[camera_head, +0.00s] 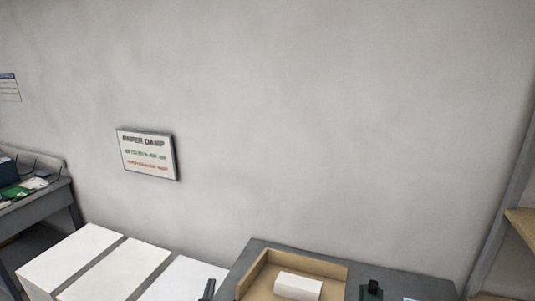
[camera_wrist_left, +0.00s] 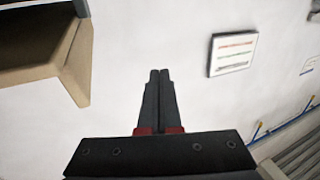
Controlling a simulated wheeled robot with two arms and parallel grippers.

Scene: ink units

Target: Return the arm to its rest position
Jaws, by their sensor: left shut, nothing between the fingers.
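My left gripper (camera_head: 208,290) shows only as a dark tip at the bottom edge of the head view, in front of the white blocks and left of the tan tray. In the left wrist view its two dark fingers (camera_wrist_left: 159,75) lie together, shut with nothing between them. The wall fills most of the view behind them. The rest of the left arm is out of the head view.
A tan tray (camera_head: 256,270) holding a white block (camera_head: 298,286) stands on a grey table (camera_head: 413,284), beside a small dark object (camera_head: 371,290). White blocks (camera_head: 68,261) stand left of it. A sign (camera_head: 147,154) hangs on the wall. Shelving (camera_head: 522,222) stands right.

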